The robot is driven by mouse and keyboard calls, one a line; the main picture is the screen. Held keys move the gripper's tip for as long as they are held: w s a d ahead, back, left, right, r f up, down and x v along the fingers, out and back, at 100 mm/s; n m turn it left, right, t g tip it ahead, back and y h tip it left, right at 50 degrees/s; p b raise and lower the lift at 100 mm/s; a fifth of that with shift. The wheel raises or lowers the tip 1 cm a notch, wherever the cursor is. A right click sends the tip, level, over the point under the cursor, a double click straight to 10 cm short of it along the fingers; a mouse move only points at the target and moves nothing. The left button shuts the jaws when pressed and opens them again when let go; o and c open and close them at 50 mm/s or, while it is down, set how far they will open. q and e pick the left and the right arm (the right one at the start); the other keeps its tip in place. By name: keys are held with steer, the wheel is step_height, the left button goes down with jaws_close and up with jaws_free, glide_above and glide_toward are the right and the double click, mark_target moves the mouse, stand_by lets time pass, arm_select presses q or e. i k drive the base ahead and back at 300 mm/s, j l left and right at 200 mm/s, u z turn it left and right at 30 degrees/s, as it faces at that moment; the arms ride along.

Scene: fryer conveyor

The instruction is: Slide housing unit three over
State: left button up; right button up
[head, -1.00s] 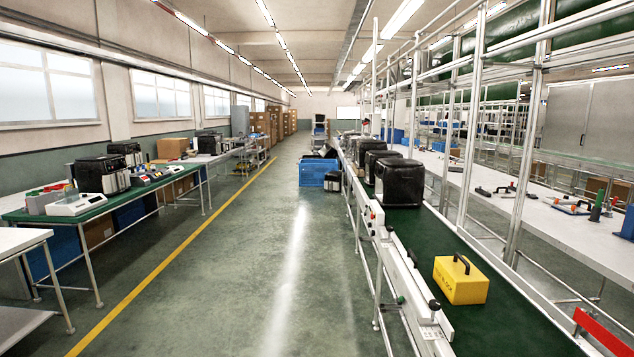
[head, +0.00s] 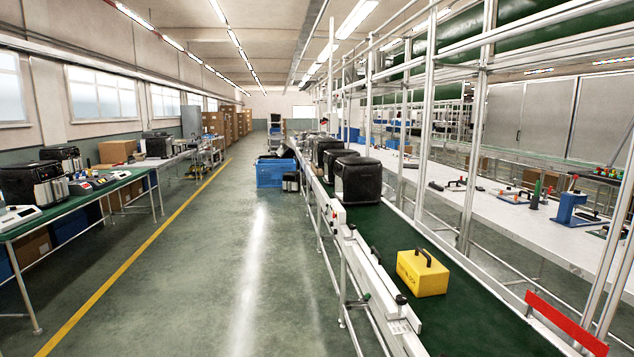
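Black fryer housings stand in a row on the green conveyor belt (head: 392,232) in the head view. The nearest housing (head: 358,181) is a black box with rounded edges. A second housing (head: 338,160) is close behind it, and a third (head: 324,148) is farther back, partly hidden. I cannot tell from any marking which is unit three. A yellow block with a black handle (head: 421,273) sits on the belt nearer to me, apart from the housings. Neither of my grippers is in view.
A white rail (head: 362,262) edges the belt on the left, and metal posts (head: 472,130) stand on the right. A white bench (head: 520,221) with tools lies beyond. A red bar (head: 566,322) is at the lower right.

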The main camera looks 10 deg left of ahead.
mark_target(358, 180)
steer(key=u, duration=0.5)
steer(key=i, duration=6.3)
steer(key=i+j+z, duration=0.1)
steer(key=i, duration=0.45)
steer(key=i+j, duration=0.1)
steer(key=i, duration=0.45)
steer(key=i+j+z, duration=0.15)
steer(key=i, duration=0.4)
steer(key=i+j, duration=0.15)
steer(key=i, duration=0.4)
steer(key=i+z, duration=0.05)
